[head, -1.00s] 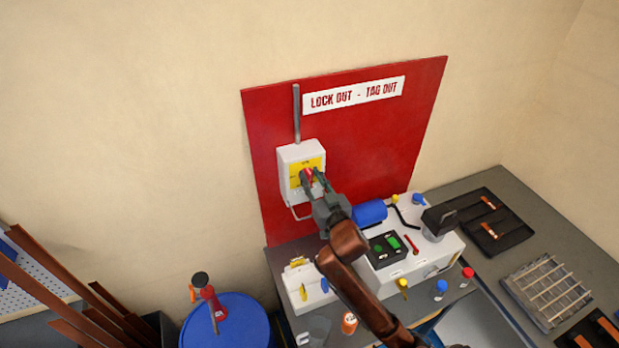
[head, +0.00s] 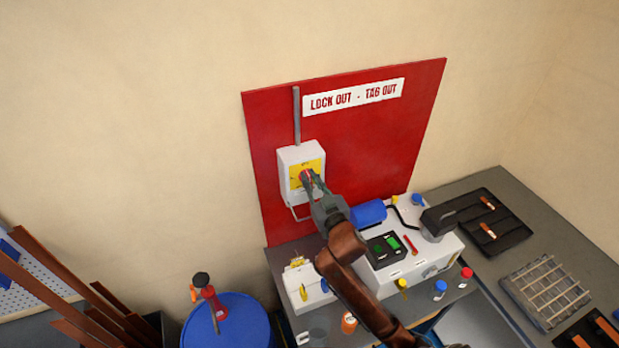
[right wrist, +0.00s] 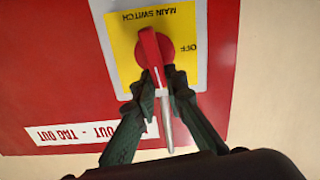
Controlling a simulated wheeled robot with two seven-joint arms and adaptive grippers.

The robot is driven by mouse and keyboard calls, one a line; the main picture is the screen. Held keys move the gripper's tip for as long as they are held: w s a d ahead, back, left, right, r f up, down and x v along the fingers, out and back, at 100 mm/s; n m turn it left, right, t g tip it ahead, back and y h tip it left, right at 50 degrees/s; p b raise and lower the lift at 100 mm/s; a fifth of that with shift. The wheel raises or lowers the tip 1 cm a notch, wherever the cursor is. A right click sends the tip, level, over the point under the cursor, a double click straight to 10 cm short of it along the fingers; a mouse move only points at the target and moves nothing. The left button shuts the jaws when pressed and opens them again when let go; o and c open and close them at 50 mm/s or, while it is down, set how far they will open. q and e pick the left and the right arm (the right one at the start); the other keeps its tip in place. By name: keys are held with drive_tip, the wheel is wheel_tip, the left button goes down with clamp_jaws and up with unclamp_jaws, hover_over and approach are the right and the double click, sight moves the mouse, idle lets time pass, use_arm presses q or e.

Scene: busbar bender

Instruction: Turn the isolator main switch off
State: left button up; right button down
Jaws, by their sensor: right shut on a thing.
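The isolator main switch is a white box (head: 289,159) with a yellow plate (head: 316,164), mounted on the red lock-out board. Its red rotary handle (right wrist: 149,50) is in front of the yellow plate in the right wrist view, beside the words MAIN SWITCH and OFF. My right gripper (head: 307,178) is at the handle in the head view. In the right wrist view its fingers (right wrist: 160,84) are closed on the handle's narrow end from both sides. The fingers hide part of the handle. My left gripper is not in view.
The red board (head: 370,150) carries a LOCK OUT - TAG OUT sign (head: 353,96). Below it, a bench holds a white machine (head: 440,254), a black tray (head: 489,221) and a wire rack (head: 546,291). A blue drum (head: 240,325) stands at the lower left.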

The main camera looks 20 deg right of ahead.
sight(299, 177)
drive_tip(key=n+p, duration=0.1)
drive_tip(key=n, duration=0.2)
drive_tip(key=a+n+p, duration=0.1)
drive_tip(key=n+p, duration=0.1)
drive_tip(key=n, duration=0.1)
drive_tip(key=n+p, duration=0.1)
drive_tip(key=n, duration=0.2)
drive_tip(key=shift+a+f, duration=0.35)
drive_tip(key=shift+f, duration=0.05)
drive_tip(key=n, duration=0.1)
drive_tip(key=n+p, duration=0.1)
drive_tip(key=n, duration=0.1)
drive_tip(key=shift+a+f+n, duration=0.2)
drive_tip(key=shift+f+n, duration=0.1)
drive_tip(key=shift+f, duration=0.05)
drive_tip(key=shift+a+f+n+p, duration=0.1)
drive_tip(key=shift+f+n+p, duration=0.25)
drive_tip(key=shift+n, duration=0.6)
drive_tip(key=shift+f+n+p, duration=0.1)
drive_tip(key=shift+n+p, duration=0.3)
drive_tip(key=shift+n, duration=0.55)
drive_tip(key=c, duration=2)
unclamp_jaws()
drive_tip(key=shift+w+f, duration=0.1)
drive_tip(key=shift+o, duration=0.2)
